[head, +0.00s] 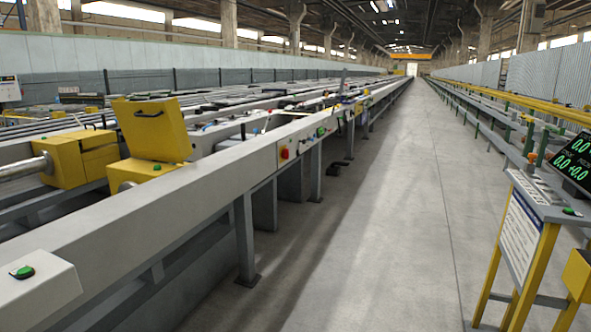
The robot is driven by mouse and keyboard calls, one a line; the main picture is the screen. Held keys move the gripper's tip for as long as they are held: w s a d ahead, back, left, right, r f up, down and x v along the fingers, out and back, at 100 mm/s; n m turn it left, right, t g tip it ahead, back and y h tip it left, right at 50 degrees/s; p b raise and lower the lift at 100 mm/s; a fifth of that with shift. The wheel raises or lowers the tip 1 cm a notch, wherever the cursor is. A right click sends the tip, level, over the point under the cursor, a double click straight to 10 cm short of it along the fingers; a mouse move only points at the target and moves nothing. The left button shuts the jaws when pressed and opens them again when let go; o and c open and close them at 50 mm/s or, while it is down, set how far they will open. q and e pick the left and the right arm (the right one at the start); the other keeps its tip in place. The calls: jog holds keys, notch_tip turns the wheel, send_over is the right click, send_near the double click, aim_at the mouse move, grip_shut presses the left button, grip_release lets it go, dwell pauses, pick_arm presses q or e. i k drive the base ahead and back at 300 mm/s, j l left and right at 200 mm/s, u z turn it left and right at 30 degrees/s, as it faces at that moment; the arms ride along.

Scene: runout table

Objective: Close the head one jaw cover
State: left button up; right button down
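A yellow jaw cover (165,136) with a black handle (149,114) near its top stands raised, tilted up, at the left of the head view. It stands above a low yellow base (136,173) on the near side of the runout table (215,165). A larger yellow head block (77,163) with a metal cylinder (22,169) sits just left of it. The inside of the jaw is hidden from here. Neither of my grippers shows in the view.
The grey table rail runs between me and the cover. A box with a green button (22,272) is at the lower left; a red button (284,153) is on the rail. The floor aisle (390,220) is clear; a control stand (525,225) is at right.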

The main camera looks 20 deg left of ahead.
aim_at(155, 131)
jog(key=i+u, duration=0.3)
jog(key=i, duration=0.2)
jog(key=i+l+u, duration=0.1)
jog(key=i+u, duration=0.2)
jog(key=i, duration=0.15)
jog(key=i+l+u, duration=0.3)
jog(key=i, duration=0.15)
jog(key=j, duration=0.1)
